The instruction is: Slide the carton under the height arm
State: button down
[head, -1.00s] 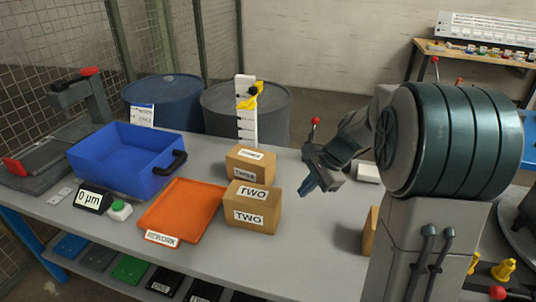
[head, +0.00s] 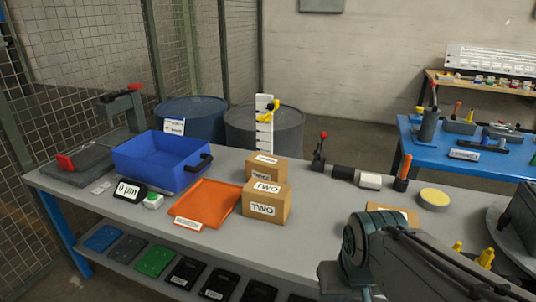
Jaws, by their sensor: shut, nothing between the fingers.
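A white graduated post (head: 262,135) stands at the back edge of the bench, with a yellow height arm (head: 270,117) near its top. A tan carton (head: 267,203) labelled TWO stands in front of it. A second tan carton (head: 264,165) stands just behind, between it and the post; whether they touch is unclear. A third tan carton (head: 405,212) lies to the right, mostly hidden by my arm. My arm fills the lower right corner. My gripper's fingers do not show.
An orange tray (head: 212,202) lies left of the front carton, with a blue bin (head: 160,160) beyond. The grey bench top (head: 325,205) is clear between cartons and arm.

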aim_at(259, 165)
jog(key=k, duration=0.95)
jog(key=u, duration=0.85)
jog(key=i, duration=0.75)
jog(key=u, duration=0.75)
jog(key=i, duration=1)
jog(key=z, duration=1)
jog(key=i, duration=0.85)
jog(key=z, duration=0.95)
